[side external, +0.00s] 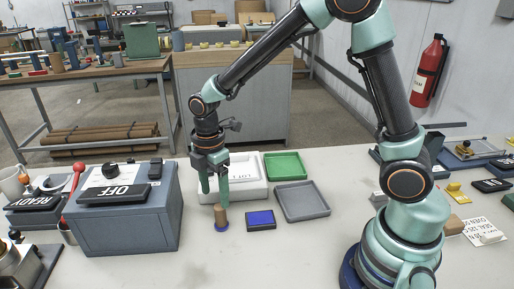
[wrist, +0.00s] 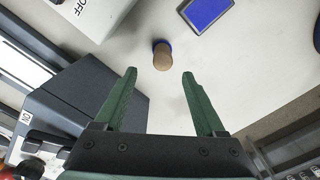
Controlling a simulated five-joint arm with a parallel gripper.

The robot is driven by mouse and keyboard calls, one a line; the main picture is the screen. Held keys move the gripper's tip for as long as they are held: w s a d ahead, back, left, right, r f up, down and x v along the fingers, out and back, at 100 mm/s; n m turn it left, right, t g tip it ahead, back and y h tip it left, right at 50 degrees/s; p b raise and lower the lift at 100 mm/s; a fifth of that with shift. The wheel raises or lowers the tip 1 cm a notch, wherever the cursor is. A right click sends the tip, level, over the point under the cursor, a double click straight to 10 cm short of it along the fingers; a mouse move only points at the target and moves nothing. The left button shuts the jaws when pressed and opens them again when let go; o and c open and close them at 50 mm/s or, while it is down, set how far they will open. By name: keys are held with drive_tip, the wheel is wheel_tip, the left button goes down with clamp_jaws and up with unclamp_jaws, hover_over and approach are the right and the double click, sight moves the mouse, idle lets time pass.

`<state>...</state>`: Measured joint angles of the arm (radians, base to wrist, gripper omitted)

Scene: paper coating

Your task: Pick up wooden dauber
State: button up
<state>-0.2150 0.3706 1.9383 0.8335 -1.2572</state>
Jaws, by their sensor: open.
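The wooden dauber (side external: 221,215) stands upright on the white table, with a tan wooden body and a blue base. In the wrist view the dauber (wrist: 161,58) shows just beyond the fingertips, between their lines. My gripper (side external: 214,200) points down with green fingers spread, its tips close to the dauber. In the wrist view my gripper (wrist: 159,72) is open with nothing between its fingers. I cannot tell from the side view whether a finger touches the dauber. A blue ink pad (side external: 260,219) lies right of the dauber; it also shows in the wrist view (wrist: 207,12).
A grey box with an OFF sign (side external: 122,212) stands close on the left. A white tray (side external: 246,189), a green tray (side external: 285,166) and a grey tray (side external: 302,201) lie behind and to the right. The table front (side external: 270,262) is clear.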

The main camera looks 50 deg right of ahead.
sight(219, 206)
wheel_tip(219, 206, down, 3)
drive_tip(key=shift+r, duration=0.15)
drive_tip(key=f, duration=0.4)
drive_tip(key=shift+s+d, duration=0.25)
drive_tip(key=shift+d, duration=0.05)
drive_tip(key=shift+f, duration=0.6)
clamp_jaws()
